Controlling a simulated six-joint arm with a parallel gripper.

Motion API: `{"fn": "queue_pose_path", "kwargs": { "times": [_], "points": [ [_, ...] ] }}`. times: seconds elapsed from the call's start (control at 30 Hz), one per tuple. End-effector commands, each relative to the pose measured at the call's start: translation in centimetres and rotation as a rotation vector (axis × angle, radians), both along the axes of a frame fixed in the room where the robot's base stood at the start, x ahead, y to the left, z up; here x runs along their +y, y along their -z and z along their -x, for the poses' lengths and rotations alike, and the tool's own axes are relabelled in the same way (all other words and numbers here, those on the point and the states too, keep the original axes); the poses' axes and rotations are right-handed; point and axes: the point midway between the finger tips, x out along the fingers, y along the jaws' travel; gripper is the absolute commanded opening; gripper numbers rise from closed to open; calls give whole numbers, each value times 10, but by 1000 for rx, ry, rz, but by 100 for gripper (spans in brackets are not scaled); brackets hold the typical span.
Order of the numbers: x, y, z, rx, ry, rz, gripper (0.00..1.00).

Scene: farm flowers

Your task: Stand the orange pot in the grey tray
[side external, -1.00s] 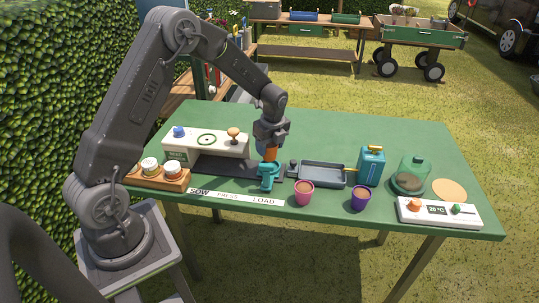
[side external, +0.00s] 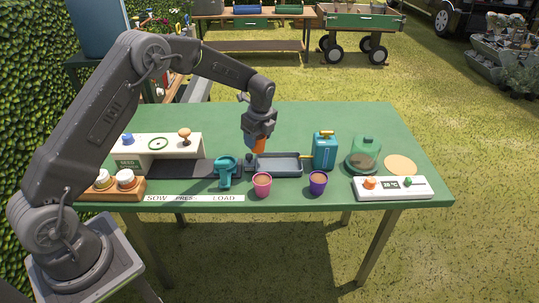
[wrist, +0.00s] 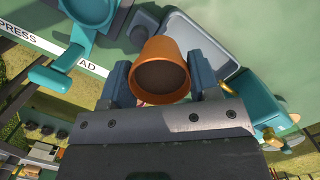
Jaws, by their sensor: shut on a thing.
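The orange pot (side external: 258,144) is held by my gripper (side external: 257,136) above the table, close to the left end of the grey tray. In the wrist view the orange pot (wrist: 160,66) sits between the two fingers of my gripper (wrist: 160,84), dark soil inside and its opening facing the camera. The fingers are shut on it. The grey tray (side external: 278,172) is shallow and lies on the table. In the wrist view the tray (wrist: 221,32) is partly hidden behind the pot.
A teal press (side external: 226,170) stands left of the tray. A pink pot (side external: 262,183) and a purple pot (side external: 317,181) stand in front. A teal can (side external: 325,150) and a glass cloche (side external: 363,155) are to the right. The green table (side external: 290,122) is clear behind the tray.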

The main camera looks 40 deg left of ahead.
Motion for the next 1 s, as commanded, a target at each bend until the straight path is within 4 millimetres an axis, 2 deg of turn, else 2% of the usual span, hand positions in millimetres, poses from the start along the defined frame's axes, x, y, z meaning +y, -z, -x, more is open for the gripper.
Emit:
{"fn": "queue_pose_path", "kwargs": {
  "times": [0.1,0.27,0.37,0.63,1.0],
  "points": [
    [-18,14,-12,-1,2,0,27],
    [-30,21,-20,-2,-1,0,27],
    [-31,25,-20,-1,-1,0,27],
    [-31,60,-20,1,-2,0,27],
    [-30,65,-20,-1,-2,0,27]
  ]
}}
